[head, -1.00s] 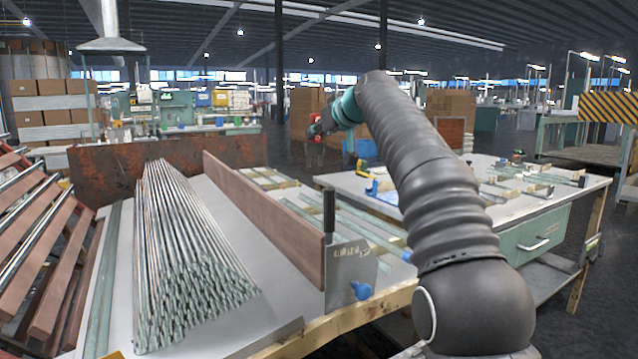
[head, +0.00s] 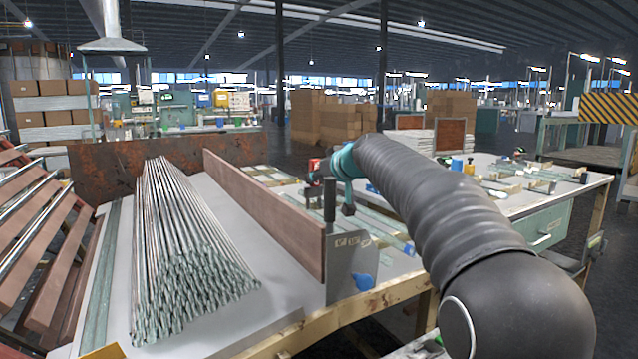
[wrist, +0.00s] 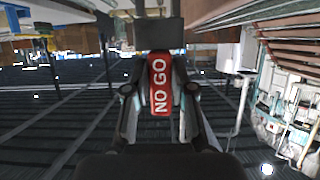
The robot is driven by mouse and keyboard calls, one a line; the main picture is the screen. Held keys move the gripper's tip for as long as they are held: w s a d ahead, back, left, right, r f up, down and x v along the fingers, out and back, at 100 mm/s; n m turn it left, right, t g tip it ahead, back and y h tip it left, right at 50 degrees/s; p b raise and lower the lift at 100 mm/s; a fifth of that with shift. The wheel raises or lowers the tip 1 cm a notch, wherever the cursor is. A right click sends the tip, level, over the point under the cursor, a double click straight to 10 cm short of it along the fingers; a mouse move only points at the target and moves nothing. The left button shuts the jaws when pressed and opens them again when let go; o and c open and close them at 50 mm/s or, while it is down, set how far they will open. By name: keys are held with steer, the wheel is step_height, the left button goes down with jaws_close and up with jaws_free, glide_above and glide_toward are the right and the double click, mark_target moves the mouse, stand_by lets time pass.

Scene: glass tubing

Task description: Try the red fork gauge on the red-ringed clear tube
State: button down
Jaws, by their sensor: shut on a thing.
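My gripper (wrist: 160,95) is shut on the red fork gauge (wrist: 160,84), which reads "NO GO" in white, in the wrist view. A dark block hides the gauge's far end there. In the head view a small red part (head: 314,164) shows beside the teal wrist of my arm, above the far right part of the near bench; the fingers are too small to make out. Several pale green clear tubes (head: 378,228) lie on wooden supports on that bench, partly hidden by my arm. I cannot make out a red ring on any of them.
A large bundle of glass tubes (head: 180,250) fills the left of the bench. A brown upright board (head: 265,215) divides it from the right side. A metal plate with a dark handle (head: 350,262) stands at the board's near end. A second table (head: 535,205) holds small fixtures.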

mark_target(318, 206)
steer(key=shift+r, duration=0.15)
steer(key=shift+f+b, duration=3.2)
steer(key=shift+b, duration=0.25)
steer(key=shift+f+b, duration=0.85)
steer(key=shift+b, duration=0.15)
stand_by(1.0)
steer(key=shift+r, duration=0.1)
step_height(318, 206, up, 7)
steer(key=p, duration=0.5)
steer(key=shift+p, duration=0.3)
stand_by(1.1)
